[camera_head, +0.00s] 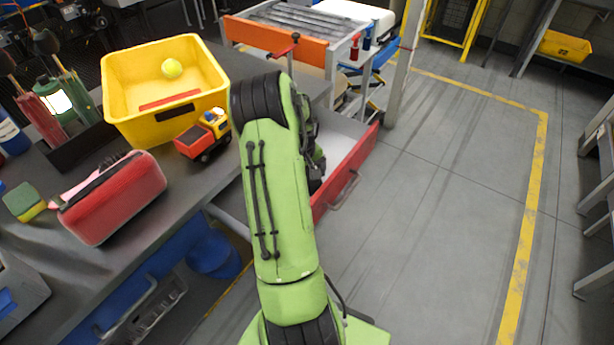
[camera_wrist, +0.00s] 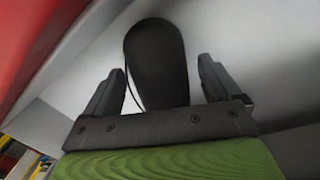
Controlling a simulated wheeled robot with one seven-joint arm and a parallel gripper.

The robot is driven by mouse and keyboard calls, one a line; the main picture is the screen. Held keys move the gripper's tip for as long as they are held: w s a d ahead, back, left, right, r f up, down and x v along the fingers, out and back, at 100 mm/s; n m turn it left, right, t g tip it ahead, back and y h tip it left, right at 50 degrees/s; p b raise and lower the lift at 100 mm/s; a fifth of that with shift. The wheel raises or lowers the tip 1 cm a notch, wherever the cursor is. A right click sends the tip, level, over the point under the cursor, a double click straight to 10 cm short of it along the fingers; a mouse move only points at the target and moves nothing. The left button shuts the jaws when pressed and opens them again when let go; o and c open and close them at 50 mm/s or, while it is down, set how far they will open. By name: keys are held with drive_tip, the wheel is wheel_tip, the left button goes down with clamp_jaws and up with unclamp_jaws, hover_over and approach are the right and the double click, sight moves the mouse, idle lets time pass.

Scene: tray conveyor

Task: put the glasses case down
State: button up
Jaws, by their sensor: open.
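The black glasses case (camera_wrist: 156,60) shows in the wrist view as a long rounded dark shape against the pale inside of a drawer. My gripper (camera_wrist: 160,72) is open, one finger on each side of the case, with a visible gap at both sides. The case appears to lie on the drawer floor; its near end is hidden behind my gripper's palm. In the head view the open drawer (camera_head: 345,145) has a red front and a pale inside. My green arm reaches over it and hides the case and most of my gripper.
A grey worktop (camera_head: 185,185) at left holds a yellow bin (camera_head: 125,110) with a ball, a toy truck (camera_head: 200,138), a red case (camera_head: 115,200) and a sponge (camera_head: 24,201). An orange-ended conveyor (camera_head: 275,38) stands behind. The floor (camera_head: 440,210) at right is clear.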

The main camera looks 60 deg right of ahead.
wheel_tip(320, 180, up, 12)
drive_tip(key=a+p, duration=0.1)
drive_tip(key=p, duration=0.3)
drive_tip(key=w+a+r+n+t, duration=0.15)
drive_tip(key=w+a+r, duration=0.35)
drive_tip(key=a, duration=0.5)
drive_tip(key=w+a+r+n+t, duration=0.15)
drive_tip(key=w+a+r, duration=0.25)
drive_tip(key=a+r, duration=0.4)
drive_tip(key=s+a+r+n+t, duration=0.1)
drive_tip(key=s+a, duration=0.2)
drive_tip(key=a, duration=0.4)
drive_tip(key=s+a+r+n+t, duration=0.1)
drive_tip(key=s+a, duration=0.3)
drive_tip(key=a, duration=0.3)
drive_tip(key=s+a+n+t+y, duration=0.1)
drive_tip(key=s+a, duration=0.3)
drive_tip(key=a, duration=0.3)
drive_tip(key=shift+a+r+n, duration=0.25)
drive_tip(key=shift+r+n, duration=0.05)
drive_tip(key=shift+r, duration=0.1)
